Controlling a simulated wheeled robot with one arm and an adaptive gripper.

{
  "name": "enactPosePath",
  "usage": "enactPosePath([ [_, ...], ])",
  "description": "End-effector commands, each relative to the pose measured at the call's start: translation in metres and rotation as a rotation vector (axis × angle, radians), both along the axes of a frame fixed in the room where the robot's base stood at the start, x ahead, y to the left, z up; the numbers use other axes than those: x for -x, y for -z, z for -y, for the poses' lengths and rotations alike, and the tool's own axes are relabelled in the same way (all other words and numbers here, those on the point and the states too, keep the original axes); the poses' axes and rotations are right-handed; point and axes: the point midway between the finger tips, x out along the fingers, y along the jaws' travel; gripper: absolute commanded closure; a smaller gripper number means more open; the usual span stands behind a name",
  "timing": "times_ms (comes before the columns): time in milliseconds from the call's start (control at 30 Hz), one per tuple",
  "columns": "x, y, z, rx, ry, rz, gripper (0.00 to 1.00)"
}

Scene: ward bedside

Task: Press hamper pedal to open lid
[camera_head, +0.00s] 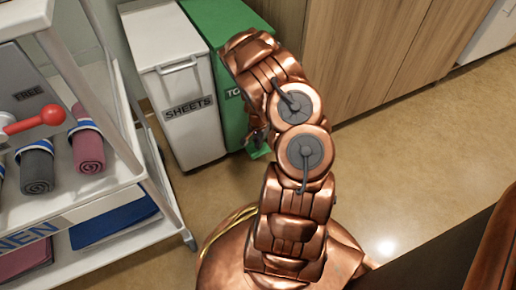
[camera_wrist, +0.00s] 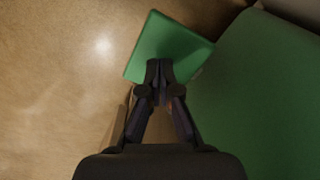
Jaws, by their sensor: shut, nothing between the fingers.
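The green hamper (camera_head: 203,22) stands at the back beside the white one, its label mostly hidden by my arm. Its visible top looks closed. Its green pedal (camera_head: 262,153) sticks out low at the front, near the floor. In the wrist view the pedal (camera_wrist: 172,38) is a green plate beside the hamper's green body (camera_wrist: 265,95). My gripper (camera_wrist: 159,66) is shut and empty, with its fingertips over the near part of the pedal. I cannot tell whether they touch it. In the head view my arm hides most of the gripper.
A white hamper (camera_head: 187,112) marked SHEETS stands left of the green one. A linen cart (camera_head: 110,196) with rolled towels fills the left side. Wooden cabinets (camera_head: 370,50) line the back. The floor (camera_head: 400,155) to the right is clear.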

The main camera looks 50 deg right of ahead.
Motion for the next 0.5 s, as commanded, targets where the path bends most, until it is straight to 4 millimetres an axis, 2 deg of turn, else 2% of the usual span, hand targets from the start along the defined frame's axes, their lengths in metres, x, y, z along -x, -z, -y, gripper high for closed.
enactPosePath([
  [500, 0.0, 0.023, 0.0, 0.001, 0.0, 0.0, 1.0],
])
